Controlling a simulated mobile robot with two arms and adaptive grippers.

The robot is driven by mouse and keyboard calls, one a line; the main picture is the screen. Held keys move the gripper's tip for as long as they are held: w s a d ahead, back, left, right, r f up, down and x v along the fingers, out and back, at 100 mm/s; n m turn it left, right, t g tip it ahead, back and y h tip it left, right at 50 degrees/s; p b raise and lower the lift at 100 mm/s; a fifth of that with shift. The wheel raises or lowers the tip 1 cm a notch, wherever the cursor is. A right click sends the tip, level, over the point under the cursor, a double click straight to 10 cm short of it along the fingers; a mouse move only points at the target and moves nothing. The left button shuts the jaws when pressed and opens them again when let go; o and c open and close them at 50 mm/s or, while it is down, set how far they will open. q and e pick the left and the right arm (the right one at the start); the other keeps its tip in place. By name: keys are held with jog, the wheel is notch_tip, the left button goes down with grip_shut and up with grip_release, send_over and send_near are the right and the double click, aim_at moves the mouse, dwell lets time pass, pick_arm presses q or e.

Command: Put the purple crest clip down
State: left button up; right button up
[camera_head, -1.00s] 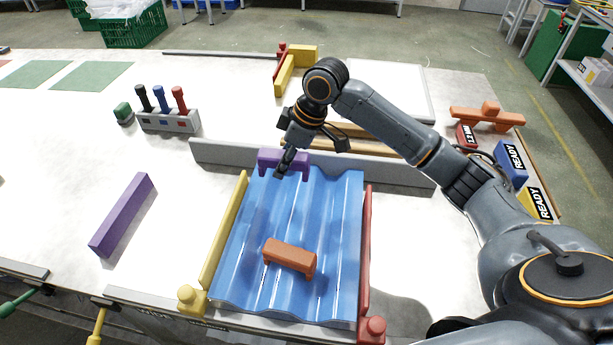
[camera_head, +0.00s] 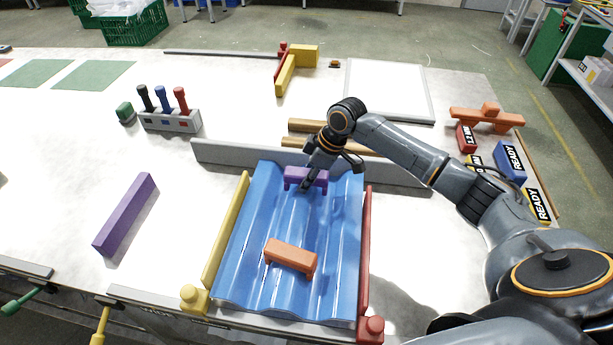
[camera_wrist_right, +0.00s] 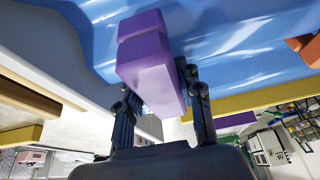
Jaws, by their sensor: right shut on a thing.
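The purple crest clip (camera_head: 317,177) is at the far end of the blue corrugated sheet (camera_head: 260,230), a little right of the sheet's middle. My right gripper (camera_head: 308,187) is shut on the clip, which also fills the middle of the right wrist view (camera_wrist_right: 150,75). Whether the clip touches the sheet's ridges or hangs just above them I cannot tell. An orange clip (camera_head: 290,256) sits across the sheet's near half. My left gripper is not in view.
A grey bar (camera_head: 225,153) runs behind the sheet. A yellow rail (camera_head: 228,230) flanks it on the left and a red rail (camera_head: 366,250) on the right. A long purple block (camera_head: 125,215) lies on the table at left, with clear table around it.

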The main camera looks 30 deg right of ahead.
jog(key=shift+f, duration=0.15)
jog(key=shift+s+f, duration=0.35)
jog(key=shift+f, duration=0.15)
jog(key=o, duration=1.2)
jog(key=shift+a+f, duration=0.1)
jog(key=shift+f, duration=0.05)
jog(key=shift+w+f, duration=0.15)
jog(key=shift+w, duration=0.05)
jog(key=shift+r, duration=0.5)
jog(key=v, duration=1.2)
jog(key=shift+w+r+b, duration=0.2)
jog(key=shift+r+b, duration=0.1)
jog(key=shift+r, duration=0.15)
